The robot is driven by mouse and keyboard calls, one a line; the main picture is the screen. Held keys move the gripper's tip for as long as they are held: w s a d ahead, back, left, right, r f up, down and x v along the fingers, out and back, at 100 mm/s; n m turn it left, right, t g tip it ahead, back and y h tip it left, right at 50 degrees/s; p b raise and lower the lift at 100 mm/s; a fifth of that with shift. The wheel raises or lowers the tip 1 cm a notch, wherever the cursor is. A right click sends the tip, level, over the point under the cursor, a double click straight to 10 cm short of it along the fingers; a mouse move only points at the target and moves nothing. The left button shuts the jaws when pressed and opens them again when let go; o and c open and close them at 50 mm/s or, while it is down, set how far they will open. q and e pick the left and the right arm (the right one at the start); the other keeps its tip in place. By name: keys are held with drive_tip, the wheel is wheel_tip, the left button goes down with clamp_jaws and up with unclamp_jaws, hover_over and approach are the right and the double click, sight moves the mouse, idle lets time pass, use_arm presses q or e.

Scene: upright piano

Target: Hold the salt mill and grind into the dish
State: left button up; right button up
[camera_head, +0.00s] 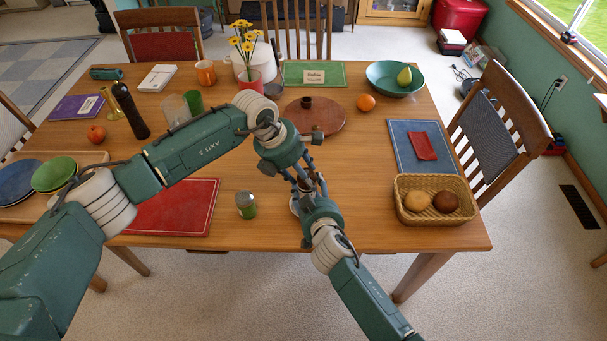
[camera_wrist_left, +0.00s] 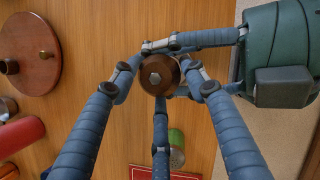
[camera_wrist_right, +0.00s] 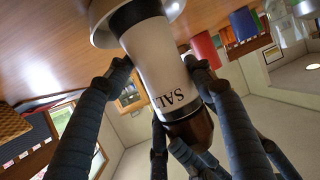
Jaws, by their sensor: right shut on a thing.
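The salt mill shows in the right wrist view (camera_wrist_right: 155,65), with a pale body, dark "SAL" lettering and a brown wooden top. My right gripper (camera_head: 306,193) is shut on its body. In the left wrist view the mill's round wooden top (camera_wrist_left: 158,72) sits among the fingers of my left gripper (camera_wrist_left: 162,80). The left fingers are open around the top; I cannot tell whether any touch it. The pale grey dish (camera_wrist_right: 105,22) is at the mill's lower end, mostly hidden behind the grippers in the head view. I cannot tell whether mill and dish touch.
A green-labelled jar (camera_head: 246,205) stands left of the grippers, beside a red mat (camera_head: 175,210). A wicker basket (camera_head: 432,185) with two rolls is to the right. A round wooden board (camera_head: 330,118) lies behind. Bare wood shows between grippers and basket.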

use_arm(q)
drive_tip(key=c, duration=0.4)
drive_tip(key=m+g, duration=0.1)
drive_tip(key=m, duration=0.2)
drive_tip(key=shift+m+g, duration=0.3)
drive_tip(key=shift+m, duration=0.1)
drive_tip(key=shift+w+d+m+g, duration=0.1)
drive_tip(key=shift+m+g, duration=0.5)
drive_tip(key=shift+m, duration=1.1)
drive_tip(key=o, duration=1.1)
drive_tip(key=shift+w, duration=0.1)
